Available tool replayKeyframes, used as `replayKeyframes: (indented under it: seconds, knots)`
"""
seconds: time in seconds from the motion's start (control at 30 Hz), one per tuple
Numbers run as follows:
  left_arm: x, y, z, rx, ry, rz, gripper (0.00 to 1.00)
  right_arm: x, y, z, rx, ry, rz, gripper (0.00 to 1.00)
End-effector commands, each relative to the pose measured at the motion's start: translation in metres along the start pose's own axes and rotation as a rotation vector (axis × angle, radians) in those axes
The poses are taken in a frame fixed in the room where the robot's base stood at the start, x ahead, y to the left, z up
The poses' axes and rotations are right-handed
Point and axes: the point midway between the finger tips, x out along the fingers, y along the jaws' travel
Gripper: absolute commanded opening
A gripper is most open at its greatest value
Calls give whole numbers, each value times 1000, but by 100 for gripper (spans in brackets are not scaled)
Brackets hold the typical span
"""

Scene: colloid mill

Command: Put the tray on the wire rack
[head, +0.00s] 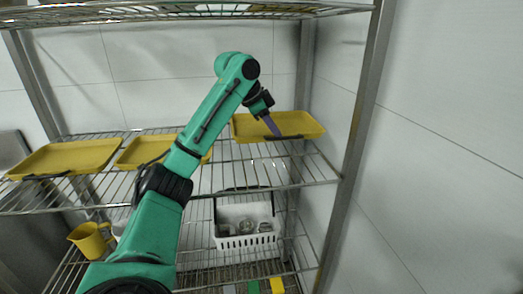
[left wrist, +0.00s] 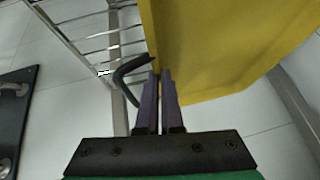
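A yellow tray (head: 300,121) is at the right end of the middle shelf of the wire rack (head: 240,178). I cannot tell whether it rests on the wires or is just above them. My left gripper (head: 271,124) reaches its front side. In the left wrist view the purple fingers of the left gripper (left wrist: 160,88) are close together on the edge of the tray (left wrist: 225,45), beside its black handle (left wrist: 125,72). The handle curves around the left finger. My right gripper is not in view.
Two more yellow trays (head: 68,157) (head: 143,151) lie to the left on the same shelf. Below are a white basket (head: 245,239) and a yellow jug (head: 90,240). A metal post (head: 352,130) stands right of the tray, and an upper shelf (head: 200,11) hangs above.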

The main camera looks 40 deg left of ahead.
Motion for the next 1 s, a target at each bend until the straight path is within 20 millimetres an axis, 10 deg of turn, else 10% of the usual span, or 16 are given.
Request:
replayKeyframes:
  seconds: [0.3, 0.5, 0.6, 1.0]
  knots:
    - [48, 9, 31, 1, -1, -1, 0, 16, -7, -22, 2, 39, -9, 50]
    - [47, 9, 30, 1, 2, -1, 0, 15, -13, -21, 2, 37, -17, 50]
    - [48, 10, 30, 1, 1, 0, 33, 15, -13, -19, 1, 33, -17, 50]
    - [39, 9, 30, 0, 2, -1, 33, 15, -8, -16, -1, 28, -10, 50]
